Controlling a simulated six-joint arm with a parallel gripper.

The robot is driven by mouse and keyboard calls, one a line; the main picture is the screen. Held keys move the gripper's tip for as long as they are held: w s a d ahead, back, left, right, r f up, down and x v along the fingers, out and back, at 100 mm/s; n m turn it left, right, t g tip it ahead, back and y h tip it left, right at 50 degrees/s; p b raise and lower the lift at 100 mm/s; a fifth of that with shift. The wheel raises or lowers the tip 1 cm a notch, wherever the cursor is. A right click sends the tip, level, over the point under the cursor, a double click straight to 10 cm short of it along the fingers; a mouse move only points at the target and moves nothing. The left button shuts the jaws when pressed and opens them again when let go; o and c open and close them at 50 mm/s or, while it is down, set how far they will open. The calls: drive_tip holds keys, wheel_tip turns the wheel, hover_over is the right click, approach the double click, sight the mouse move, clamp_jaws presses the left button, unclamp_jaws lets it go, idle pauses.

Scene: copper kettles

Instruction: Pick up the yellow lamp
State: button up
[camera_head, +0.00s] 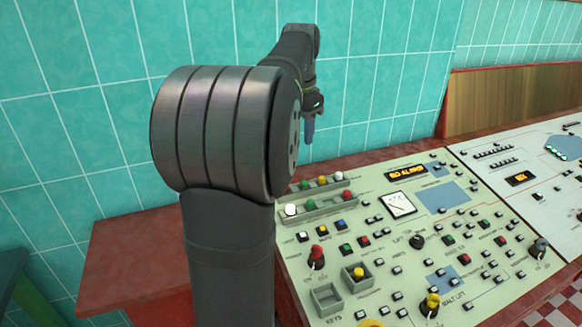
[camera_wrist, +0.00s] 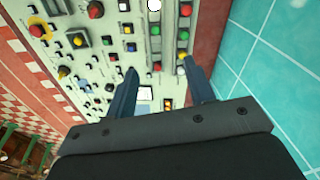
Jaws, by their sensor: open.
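In the head view a small yellow lamp (camera_head: 322,180) stands in the back grey rack, among other coloured lamps. A round yellow piece (camera_head: 358,273) also sits in a square grey holder at the front of the panel; it shows in the wrist view (camera_wrist: 77,40) at upper left. I cannot tell from the frames which of the two is meant. My gripper (camera_head: 309,130) hangs above the panel's back edge by the wall, pointing down, apart from the lamps. In the wrist view my gripper (camera_wrist: 160,72) has its two fingers well apart, with nothing held between them.
The cream control panel (camera_head: 395,250) holds several buttons and a red knob (camera_head: 317,256) and a yellow knob (camera_head: 431,303). An empty square holder (camera_head: 327,299) stands beside the yellow piece's holder. The teal tiled wall (camera_head: 385,95) rises close behind.

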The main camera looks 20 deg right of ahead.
drive_tip(key=w+d+f+m+g, duration=0.1)
drive_tip(key=w+d+f+m, duration=0.2)
drive_tip(key=w+d, duration=0.4)
drive_tip(key=m, duration=0.3)
hover_over(322, 177)
drive_tip(key=a, duration=0.1)
drive_tip(key=shift+g+y, duration=0.3)
drive_tip(key=shift+y, duration=0.1)
drive_tip(key=f, duration=1.5)
drive_tip(key=shift+w+f, duration=0.2)
drive_tip(key=shift+f, duration=0.2)
drive_tip(key=shift+s+d+f, duration=0.1)
drive_tip(key=shift+d+f, duration=0.15)
drive_tip(key=shift+f, duration=1.1)
drive_tip(key=shift+d+f, duration=0.2)
drive_tip(key=shift+f, duration=1.1)
drive_tip(key=c, duration=1.1)
drive_tip(key=shift+o, duration=0.2)
drive_tip(key=shift+r, duration=0.1)
